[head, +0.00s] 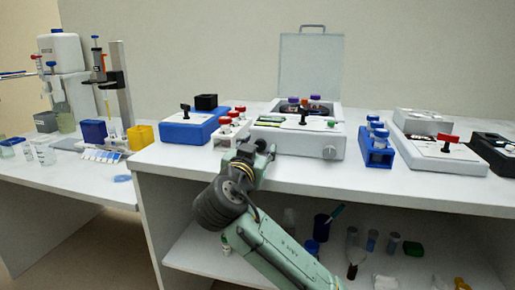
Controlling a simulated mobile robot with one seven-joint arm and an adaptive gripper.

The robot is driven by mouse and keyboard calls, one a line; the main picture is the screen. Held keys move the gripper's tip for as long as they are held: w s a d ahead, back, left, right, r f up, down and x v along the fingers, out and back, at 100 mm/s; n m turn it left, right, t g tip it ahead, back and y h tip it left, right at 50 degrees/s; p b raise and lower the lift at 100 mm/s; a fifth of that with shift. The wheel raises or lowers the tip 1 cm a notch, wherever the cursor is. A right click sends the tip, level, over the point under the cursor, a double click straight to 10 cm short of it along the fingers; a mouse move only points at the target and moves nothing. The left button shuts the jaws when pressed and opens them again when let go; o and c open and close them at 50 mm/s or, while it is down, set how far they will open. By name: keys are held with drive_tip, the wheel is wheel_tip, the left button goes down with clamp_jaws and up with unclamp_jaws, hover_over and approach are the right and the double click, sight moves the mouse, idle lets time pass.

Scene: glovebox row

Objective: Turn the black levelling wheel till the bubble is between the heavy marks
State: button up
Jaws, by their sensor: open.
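I cannot tell for sure which part is the black levelling wheel. A white instrument (290,138) with an open lid stands on the bench in the middle, with a black knob (303,116) on its top and a green strip (269,122) at the left of its top. A blue box (188,130) to its left also bears a black knob (185,108). No bubble or heavy marks can be made out at this size. My gripper (262,150) is open at the bench's front edge, before the instrument's left front corner. My arm hides part of that corner.
Red-capped vials (226,130) stand close behind my gripper. A blue rack (376,150) of vials and a white unit with a red knob (450,138) stand to the right. The bench front (310,176) between is clear. A lower shelf (200,262) holds bottles and cups.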

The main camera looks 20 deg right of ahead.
clamp_jaws()
idle(0.6)
drive_tip(key=shift+w+a+f+n+b, duration=0.1)
drive_tip(key=shift+f+n+b, duration=0.1)
drive_tip(key=shift+n+b, duration=0.1)
drive_tip(key=shift+n, duration=0.4)
drive_tip(key=shift+r+n, duration=0.2)
drive_tip(key=shift+n, duration=1.9)
